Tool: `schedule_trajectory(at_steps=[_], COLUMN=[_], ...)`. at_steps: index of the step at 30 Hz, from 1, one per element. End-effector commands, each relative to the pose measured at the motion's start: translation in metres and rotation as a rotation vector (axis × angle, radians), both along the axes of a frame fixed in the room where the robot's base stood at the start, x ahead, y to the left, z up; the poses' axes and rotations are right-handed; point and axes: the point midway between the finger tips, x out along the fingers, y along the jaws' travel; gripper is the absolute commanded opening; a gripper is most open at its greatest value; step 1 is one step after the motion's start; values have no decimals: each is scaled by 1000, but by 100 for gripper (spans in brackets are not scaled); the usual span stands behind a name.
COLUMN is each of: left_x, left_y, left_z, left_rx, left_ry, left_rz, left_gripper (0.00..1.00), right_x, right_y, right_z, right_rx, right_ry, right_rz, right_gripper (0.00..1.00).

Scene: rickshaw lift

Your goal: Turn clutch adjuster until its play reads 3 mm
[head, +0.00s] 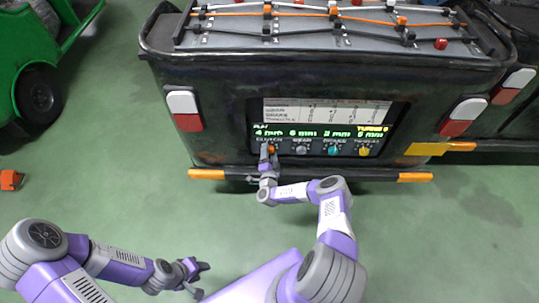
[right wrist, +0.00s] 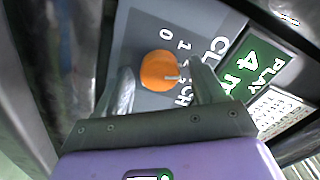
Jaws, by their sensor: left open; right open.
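The orange clutch adjuster knob (right wrist: 158,71) sits on the grey panel, beside white lettering partly reading "CLUTCH" and the marks 0 and 1. My right gripper (right wrist: 162,68) is open, with one finger on each side of the knob; I cannot tell whether they touch it. In the head view the right gripper (head: 268,152) covers most of the knob. The green clutch play readout (head: 268,132) reads 4 mm, and its 4 also shows in the right wrist view (right wrist: 250,62). My left gripper (head: 202,279) is open and empty, low over the floor.
To the right of the clutch knob are a grey knob (head: 301,149), a teal knob (head: 333,150) and a yellow knob (head: 364,151). An orange-ended bumper (head: 207,174) runs below the panel. A green vehicle (head: 38,60) stands at left. The green floor is mostly clear.

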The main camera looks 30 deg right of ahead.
Motion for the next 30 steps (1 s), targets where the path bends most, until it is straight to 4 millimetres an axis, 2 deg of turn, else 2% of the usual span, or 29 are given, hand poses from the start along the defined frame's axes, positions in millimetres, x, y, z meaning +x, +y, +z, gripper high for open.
schedule_trajectory(at_steps=[7, 18, 30], left_x=[0, 0, 0], left_y=[0, 0, 0], left_z=[0, 0, 6], left_rx=[0, 0, 0], left_ry=[0, 0, 0], left_rz=[0, 0, 0], left_gripper=[43, 43, 43], right_x=[1, 1, 1], right_y=[-1, 0, 1], right_z=[1, 0, 1], right_rx=[0, 0, -81], right_ry=[0, 0, 50], right_rz=[0, 1, 4], right_gripper=[69, 13, 13])
